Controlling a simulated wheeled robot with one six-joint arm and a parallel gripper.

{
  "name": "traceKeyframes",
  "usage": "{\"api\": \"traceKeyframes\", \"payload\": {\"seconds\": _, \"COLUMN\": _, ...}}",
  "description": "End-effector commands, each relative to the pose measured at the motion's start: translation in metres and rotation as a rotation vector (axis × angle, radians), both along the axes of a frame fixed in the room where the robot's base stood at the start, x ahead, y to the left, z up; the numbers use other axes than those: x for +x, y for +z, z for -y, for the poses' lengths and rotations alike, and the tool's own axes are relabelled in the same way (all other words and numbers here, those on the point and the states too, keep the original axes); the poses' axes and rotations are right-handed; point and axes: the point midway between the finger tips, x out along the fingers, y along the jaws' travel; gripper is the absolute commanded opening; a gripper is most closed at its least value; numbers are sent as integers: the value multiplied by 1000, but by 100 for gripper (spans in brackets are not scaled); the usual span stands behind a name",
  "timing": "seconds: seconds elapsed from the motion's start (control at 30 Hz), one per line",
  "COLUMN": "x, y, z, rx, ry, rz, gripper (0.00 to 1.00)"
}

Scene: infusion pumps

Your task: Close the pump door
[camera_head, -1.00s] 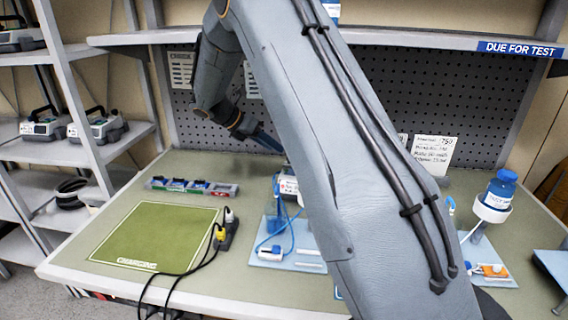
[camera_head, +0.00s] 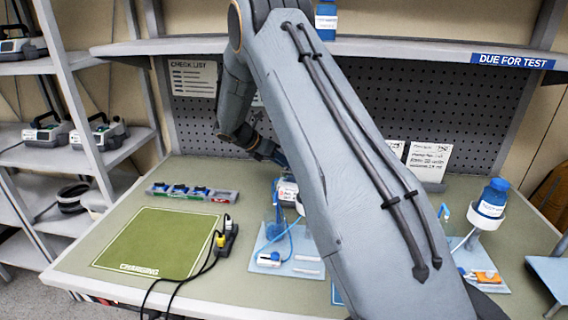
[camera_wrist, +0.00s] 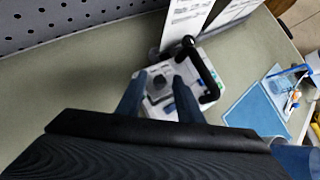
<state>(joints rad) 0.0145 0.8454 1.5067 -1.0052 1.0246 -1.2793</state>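The infusion pump (camera_wrist: 158,88) is white with a black carrying handle (camera_wrist: 205,72) and stands on the bench. Nothing is visibly held, and I cannot tell whether a fingertip touches the pump. In the head view my arm hides most of the gripper.
A green charging mat (camera_head: 160,242) lies on the left of the bench, with a power strip (camera_head: 226,236) and cables beside it. A tray of small parts (camera_head: 192,193) is behind it. A blue-lidded bottle (camera_head: 492,200) stands at right. White cards (camera_head: 428,162) lean behind the pump.

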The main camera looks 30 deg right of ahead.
Motion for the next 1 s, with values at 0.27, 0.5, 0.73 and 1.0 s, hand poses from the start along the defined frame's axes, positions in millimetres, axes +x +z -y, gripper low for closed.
{"api": "traceKeyframes", "payload": {"seconds": 0.27, "x": 0, "y": 0, "z": 0, "rx": 0, "ry": 0, "rz": 0, "gripper": 0}}
{"api": "traceKeyframes", "payload": {"seconds": 0.5, "x": -4, "y": -7, "z": -3, "rx": -55, "ry": 0, "rz": 61, "gripper": 0}}
{"api": "traceKeyframes", "payload": {"seconds": 0.73, "x": -8, "y": -18, "z": -7, "rx": -152, "ry": 1, "rz": 187, "gripper": 0}}
{"api": "traceKeyframes", "payload": {"seconds": 1.0, "x": -11, "y": -22, "z": -9, "rx": -220, "ry": 1, "rz": 278, "gripper": 0}}
